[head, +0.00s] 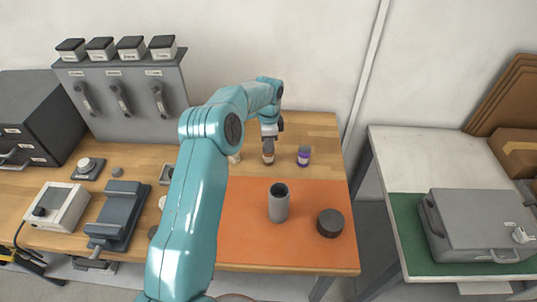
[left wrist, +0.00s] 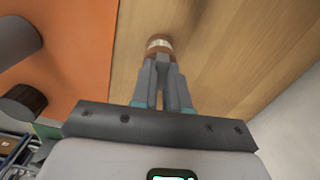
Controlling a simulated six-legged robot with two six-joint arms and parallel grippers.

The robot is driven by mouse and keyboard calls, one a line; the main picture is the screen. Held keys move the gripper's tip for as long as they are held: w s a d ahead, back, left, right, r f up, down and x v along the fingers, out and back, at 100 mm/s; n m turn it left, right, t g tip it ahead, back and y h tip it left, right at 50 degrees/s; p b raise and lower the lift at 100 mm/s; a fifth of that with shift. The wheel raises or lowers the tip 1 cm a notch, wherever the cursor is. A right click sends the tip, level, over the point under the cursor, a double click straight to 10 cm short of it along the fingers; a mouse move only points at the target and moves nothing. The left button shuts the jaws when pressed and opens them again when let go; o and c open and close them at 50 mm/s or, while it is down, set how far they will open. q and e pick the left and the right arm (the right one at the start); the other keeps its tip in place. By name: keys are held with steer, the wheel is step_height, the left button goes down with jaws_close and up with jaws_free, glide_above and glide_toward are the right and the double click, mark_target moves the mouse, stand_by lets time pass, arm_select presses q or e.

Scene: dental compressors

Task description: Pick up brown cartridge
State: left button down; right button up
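The brown cartridge (head: 268,156) stands upright on the wooden table behind the orange mat. My left gripper (head: 270,132) is directly above it, pointing down, with its fingers at or very near its top. In the left wrist view the brown cartridge (left wrist: 160,44) with its pale band shows just beyond the fingertips (left wrist: 162,62), which hide part of it. The fingers are close together with a narrow gap. I cannot tell whether they touch or grip the cartridge. My right gripper is not in view.
A purple cartridge (head: 304,156) stands just right, and a pale item (head: 234,158) is close on the left, partly behind my arm. A grey cylinder (head: 279,203) and a dark round piece (head: 330,223) stand on the orange mat (head: 300,248). A grey case (head: 480,225) lies on the right table.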

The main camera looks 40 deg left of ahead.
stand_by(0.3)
arm_select(q)
step_height(320, 180, up, 20)
steer(key=n+p, duration=0.1)
steer(key=p, duration=0.1)
steer(key=shift+w, duration=0.3)
steer(key=shift+f+n, duration=0.15)
steer(key=shift+n, duration=0.15)
